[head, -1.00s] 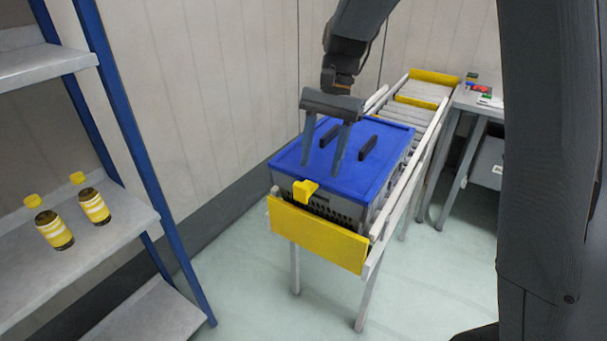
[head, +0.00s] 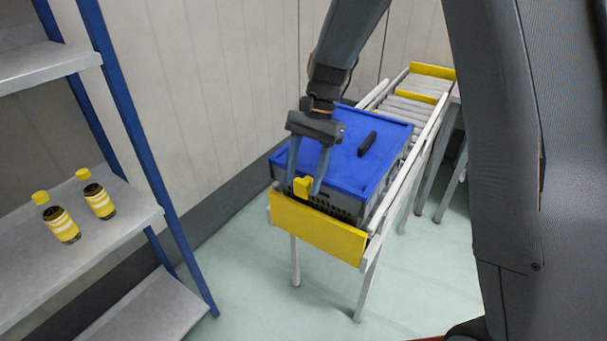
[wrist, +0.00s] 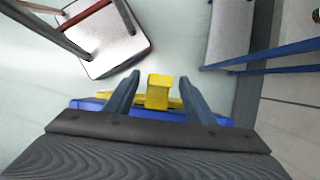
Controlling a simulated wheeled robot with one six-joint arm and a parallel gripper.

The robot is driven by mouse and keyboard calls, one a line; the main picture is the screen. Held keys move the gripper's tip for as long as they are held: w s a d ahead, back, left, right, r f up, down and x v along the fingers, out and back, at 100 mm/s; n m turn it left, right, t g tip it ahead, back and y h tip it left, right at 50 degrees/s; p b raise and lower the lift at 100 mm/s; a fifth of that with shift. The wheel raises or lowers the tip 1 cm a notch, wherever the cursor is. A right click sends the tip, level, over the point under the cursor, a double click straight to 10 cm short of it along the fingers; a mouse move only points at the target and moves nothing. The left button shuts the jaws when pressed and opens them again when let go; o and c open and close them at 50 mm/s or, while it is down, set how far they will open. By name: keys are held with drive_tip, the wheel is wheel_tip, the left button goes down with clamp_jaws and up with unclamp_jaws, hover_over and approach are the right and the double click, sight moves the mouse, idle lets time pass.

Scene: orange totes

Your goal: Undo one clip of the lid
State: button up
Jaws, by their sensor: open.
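A grey crate (head: 345,207) with a blue lid (head: 350,165) stands at the near end of the roller conveyor. A yellow clip (head: 303,187) sits at the front edge of the lid. It also shows in the wrist view (wrist: 159,91). My gripper (head: 303,188) is open, with one finger on each side of the clip. In the wrist view (wrist: 160,97) a gap shows between the clip and each finger. A black handle (head: 367,144) stands on the lid; my gripper and arm hide part of the lid. Other clips are not visible.
A yellow end board (head: 318,232) closes the conveyor (head: 412,105) just in front of the crate. A shelf rack (head: 100,225) on the left holds two bottles with yellow caps (head: 62,222). Open floor lies between rack and conveyor.

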drive_tip(key=c, duration=1)
drive_tip(key=shift+c, duration=0.2)
drive_tip(key=shift+w+d+g, duration=0.1)
drive_tip(key=shift+g, duration=0.2)
drive_tip(key=shift+w+d+r+g+y+p, duration=0.3)
drive_tip(key=shift+w+r+g+y+p, duration=0.1)
drive_tip(key=shift+g+y, duration=0.4)
drive_tip(key=shift+w+d+r+g+y+b, duration=0.1)
drive_tip(key=shift+w+d+g+y+b, duration=0.15)
drive_tip(key=shift+g+y, duration=0.35)
drive_tip(key=shift+w+d+r+g+y+b, duration=0.15)
drive_tip(key=shift+w+g+y, duration=0.2)
drive_tip(key=shift+g, duration=0.35)
drive_tip(key=shift+s, duration=0.1)
drive_tip(key=o, duration=1)
drive_tip(key=shift+o, duration=0.2)
